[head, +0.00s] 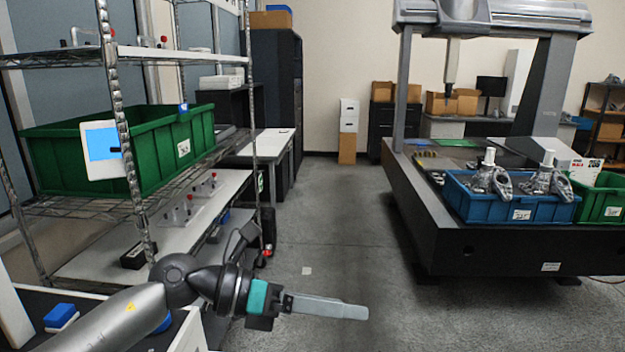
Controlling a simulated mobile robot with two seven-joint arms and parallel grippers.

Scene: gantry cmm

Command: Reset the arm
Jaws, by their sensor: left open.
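My left arm (130,318) comes in from the lower left, and its forearm bends at a dark wrist. My left gripper (362,312) points to the right above the open grey floor, with its long grey fingers seen nearly side-on. It is open, and nothing shows between the fingers. It touches nothing that I can see. My right arm and right gripper are not in view.
A wire shelf rack with a green bin (165,160) stands close on the left. The measuring machine's dark table (490,245) stands on the right, bearing a blue bin (485,208) of metal parts and another green bin (604,203). The floor between (335,225) is clear.

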